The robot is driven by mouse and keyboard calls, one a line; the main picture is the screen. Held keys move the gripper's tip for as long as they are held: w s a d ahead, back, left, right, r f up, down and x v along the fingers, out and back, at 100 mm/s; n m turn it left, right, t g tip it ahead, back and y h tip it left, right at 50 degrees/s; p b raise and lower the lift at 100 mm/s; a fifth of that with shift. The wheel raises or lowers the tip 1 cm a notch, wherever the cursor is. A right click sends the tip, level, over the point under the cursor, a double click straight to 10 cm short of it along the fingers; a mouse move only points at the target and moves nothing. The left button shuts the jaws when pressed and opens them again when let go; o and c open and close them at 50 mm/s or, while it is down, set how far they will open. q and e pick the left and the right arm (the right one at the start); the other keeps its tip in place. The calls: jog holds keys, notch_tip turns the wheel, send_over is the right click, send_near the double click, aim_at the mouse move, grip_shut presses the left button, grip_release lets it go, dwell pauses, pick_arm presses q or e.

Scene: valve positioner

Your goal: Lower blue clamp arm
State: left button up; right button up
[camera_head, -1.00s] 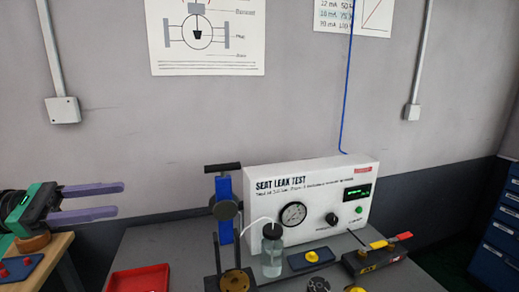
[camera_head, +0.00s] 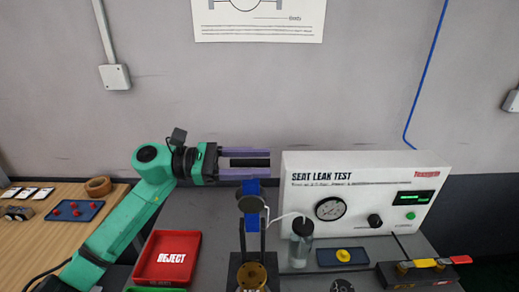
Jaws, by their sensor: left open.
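The blue clamp arm (camera_head: 250,188) stands upright on its fixture at the middle of the grey bench. A black crossbar handle (camera_head: 246,162) sits at its top. My left gripper (camera_head: 266,162) comes in from the left with its two purple fingers level, one above and one below the handle. The fingers are open and the handle shows in the gap between them; I cannot tell whether they touch it. The lower finger hides the top of the blue arm. The brass seat (camera_head: 251,277) of the fixture shows below. My right gripper is not in view.
The white seat leak test box (camera_head: 360,185) stands right of the clamp, with a clear bottle (camera_head: 301,242) in front. A red reject tray (camera_head: 169,258) lies left of the fixture. A block with red and yellow levers (camera_head: 425,270) is at the right.

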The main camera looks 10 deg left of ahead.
pick_arm(q)
jog(key=shift+s+d, duration=0.1)
jog(key=shift+d, duration=0.1)
grip_shut()
dwell(1.3)
